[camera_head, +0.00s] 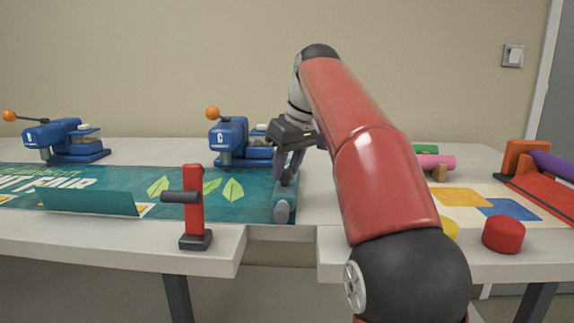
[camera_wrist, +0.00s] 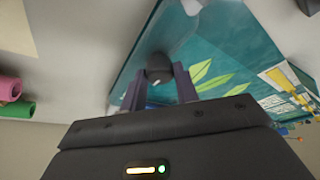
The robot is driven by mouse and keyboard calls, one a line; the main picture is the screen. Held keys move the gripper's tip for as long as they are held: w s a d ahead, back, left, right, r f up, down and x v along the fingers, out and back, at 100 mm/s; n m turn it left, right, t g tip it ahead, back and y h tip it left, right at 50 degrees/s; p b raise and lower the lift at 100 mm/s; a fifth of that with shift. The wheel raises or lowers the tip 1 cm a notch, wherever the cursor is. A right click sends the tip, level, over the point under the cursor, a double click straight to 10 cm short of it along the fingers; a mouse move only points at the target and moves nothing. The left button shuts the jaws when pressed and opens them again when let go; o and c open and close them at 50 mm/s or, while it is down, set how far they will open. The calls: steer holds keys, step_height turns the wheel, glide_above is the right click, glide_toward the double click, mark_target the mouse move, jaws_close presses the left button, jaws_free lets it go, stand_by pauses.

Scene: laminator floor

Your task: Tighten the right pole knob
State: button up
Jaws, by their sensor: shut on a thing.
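The teal banner (camera_head: 235,205) with leaf prints lies on the table, its right edge wrapped along a pole (camera_head: 280,210) with a grey end towards me. The right pole knob (camera_wrist: 158,68) is small, dark and round with a white mark, and sits on the banner's pole edge. My gripper (camera_head: 287,182) points down over this edge. In the wrist view my gripper (camera_wrist: 159,84) has a finger on each side of the knob and is shut on it.
A blue clamp tool marked C (camera_head: 229,135) stands behind the banner, another blue one (camera_head: 50,138) at far left. A red post with a dark handle (camera_head: 194,205) stands at the front. A red cylinder (camera_head: 503,234) is at right. The table has a gap (camera_head: 280,250) in front.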

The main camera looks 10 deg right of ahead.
steer(key=shift+r+m, duration=0.1)
steer(key=shift+m, duration=0.2)
steer(key=m+p, duration=0.1)
steer(key=m+h+p, duration=0.1)
steer(key=m, duration=0.1)
steer(key=shift+a+r+m+h+p, duration=0.1)
steer(key=shift+a+m+h+p, duration=0.1)
steer(key=shift+m+h+p, duration=0.15)
steer(key=m+h+p, duration=0.1)
steer(key=m, duration=0.2)
steer(key=shift+a+m, duration=0.1)
steer(key=shift+m, duration=0.15)
steer(key=m+h, duration=0.2)
steer(key=m, duration=0.3)
steer(key=shift+w+a, duration=0.1)
steer(key=shift+m+g+h, duration=0.35)
steer(key=shift+m+g, duration=0.1)
steer(key=shift+m, duration=0.8)
steer(key=shift+m+g+h, duration=0.3)
steer(key=shift+m+g, duration=0.15)
steer(key=shift+m, duration=0.8)
steer(key=o, duration=1)
steer(key=shift+c, duration=0.2)
